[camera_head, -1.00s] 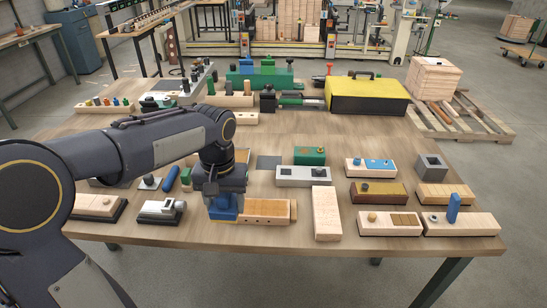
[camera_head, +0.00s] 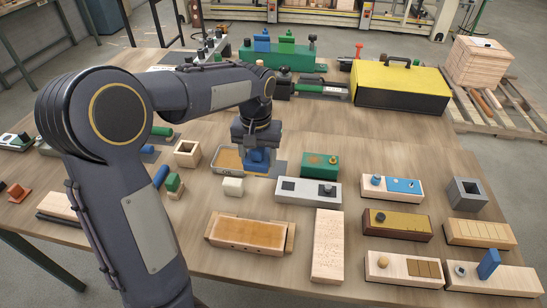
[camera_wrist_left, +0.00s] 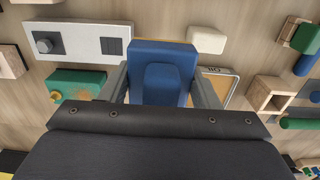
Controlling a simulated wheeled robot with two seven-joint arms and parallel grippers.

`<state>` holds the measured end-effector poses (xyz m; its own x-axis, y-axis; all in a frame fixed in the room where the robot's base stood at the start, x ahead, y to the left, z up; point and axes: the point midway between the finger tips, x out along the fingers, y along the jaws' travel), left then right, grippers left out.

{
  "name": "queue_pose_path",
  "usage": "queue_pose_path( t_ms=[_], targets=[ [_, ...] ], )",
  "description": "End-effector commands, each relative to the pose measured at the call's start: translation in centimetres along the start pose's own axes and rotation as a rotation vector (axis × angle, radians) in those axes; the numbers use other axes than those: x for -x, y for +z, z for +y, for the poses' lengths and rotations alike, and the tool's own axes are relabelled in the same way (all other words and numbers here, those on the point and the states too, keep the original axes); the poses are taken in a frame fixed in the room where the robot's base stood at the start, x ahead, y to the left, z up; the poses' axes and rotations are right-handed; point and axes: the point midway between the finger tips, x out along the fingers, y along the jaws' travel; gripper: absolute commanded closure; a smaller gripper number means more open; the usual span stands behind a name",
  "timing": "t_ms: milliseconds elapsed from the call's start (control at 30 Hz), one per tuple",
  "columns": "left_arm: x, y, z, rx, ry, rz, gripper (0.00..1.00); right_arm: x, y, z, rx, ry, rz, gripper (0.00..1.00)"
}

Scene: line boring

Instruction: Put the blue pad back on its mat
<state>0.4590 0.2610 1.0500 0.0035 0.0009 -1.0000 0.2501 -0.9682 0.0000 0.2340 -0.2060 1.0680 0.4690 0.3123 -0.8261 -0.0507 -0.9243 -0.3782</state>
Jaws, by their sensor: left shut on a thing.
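My left gripper (camera_head: 257,148) is shut on the blue pad (camera_head: 258,160), holding it by its raised grip. In the left wrist view the blue pad (camera_wrist_left: 162,85) sits between the two fingers (camera_wrist_left: 160,92). I cannot tell whether the pad touches the mat. My right gripper is not in view.
A metal-rimmed tray (camera_head: 217,164) is close to the pad's left. A white block (camera_head: 233,186) and a grey block (camera_head: 308,191) are near its front. A green box (camera_head: 320,165) stands to its right. The orange-topped wooden board (camera_head: 248,231) lies nearer the front.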

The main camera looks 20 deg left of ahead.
Motion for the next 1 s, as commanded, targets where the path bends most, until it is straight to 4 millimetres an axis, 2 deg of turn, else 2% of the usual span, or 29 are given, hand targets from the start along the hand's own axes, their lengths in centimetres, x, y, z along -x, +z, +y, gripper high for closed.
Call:
queue_pose_path(
  t_ms=[33, 200, 400, 700, 900, 1000],
  targets=[
    [-0.3, -1.3, 0.2, 0.002, -0.003, -0.005, 0.71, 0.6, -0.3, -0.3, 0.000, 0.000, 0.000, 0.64],
    [-2.5, -5.3, 0.9, 0.002, -0.002, -0.006, 0.71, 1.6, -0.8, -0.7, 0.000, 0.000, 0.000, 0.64],
    [-6.1, -8.0, 1.4, 0.001, -0.001, -0.004, 0.71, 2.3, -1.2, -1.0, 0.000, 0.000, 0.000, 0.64],
    [-8.2, -9.6, 1.7, 0.001, 0.000, -0.003, 0.71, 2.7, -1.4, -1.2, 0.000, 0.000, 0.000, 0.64],
    [-10.9, -9.5, 1.6, 0.000, 0.000, -0.003, 0.71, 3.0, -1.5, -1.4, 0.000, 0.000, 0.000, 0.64],
    [-11.2, -9.6, 1.7, 0.000, 0.001, 0.000, 0.71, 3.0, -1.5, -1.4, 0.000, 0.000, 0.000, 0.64]
  ],
)
